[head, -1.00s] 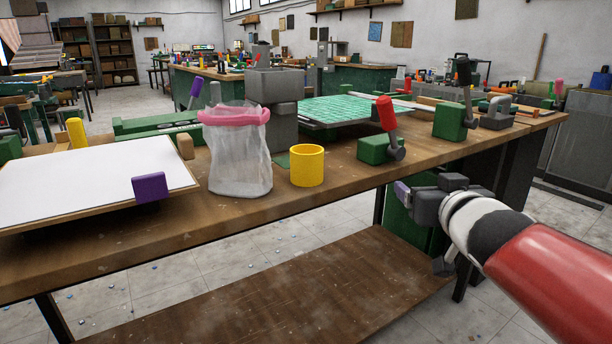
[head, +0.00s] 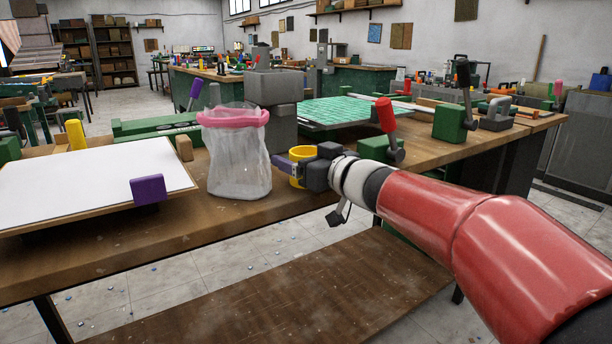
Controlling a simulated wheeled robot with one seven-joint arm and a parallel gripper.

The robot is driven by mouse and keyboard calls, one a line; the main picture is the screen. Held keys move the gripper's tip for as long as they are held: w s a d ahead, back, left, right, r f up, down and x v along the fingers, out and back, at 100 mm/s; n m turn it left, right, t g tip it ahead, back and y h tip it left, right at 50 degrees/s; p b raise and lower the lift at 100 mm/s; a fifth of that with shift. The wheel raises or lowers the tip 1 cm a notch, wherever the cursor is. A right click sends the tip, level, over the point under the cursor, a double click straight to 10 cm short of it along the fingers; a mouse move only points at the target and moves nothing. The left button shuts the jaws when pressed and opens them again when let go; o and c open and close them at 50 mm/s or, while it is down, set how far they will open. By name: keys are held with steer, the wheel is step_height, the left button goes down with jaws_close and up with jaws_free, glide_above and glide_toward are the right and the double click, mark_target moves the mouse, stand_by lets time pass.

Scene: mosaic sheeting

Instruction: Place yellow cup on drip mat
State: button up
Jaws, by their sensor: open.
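The yellow cup (head: 301,152) stands upright on the wooden bench, right of the clear bag with the pink rim. My gripper (head: 287,166) has come in from the right at the cup's height. Its jaws are open, with a purple-tipped finger across the near side of the cup. The other finger is hidden, so I cannot tell whether it is beyond the cup or whether either finger touches it. The cup's rim and a strip of its lower side show. I cannot surely pick out the drip mat.
The clear bag (head: 238,165) stands close left of the gripper. A grey press (head: 272,90) is behind the cup. A green clamp with a red handle (head: 386,116) stands behind my arm. A white board (head: 75,185) with a purple block (head: 148,189) lies left. The bench's front edge (head: 230,213) is near.

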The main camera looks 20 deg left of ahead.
steer(key=shift+w+a, duration=0.15)
steer(key=shift+a, duration=0.1)
steer(key=c, duration=1.1)
steer(key=shift+r, duration=0.1)
steer(key=shift+c, duration=0.2)
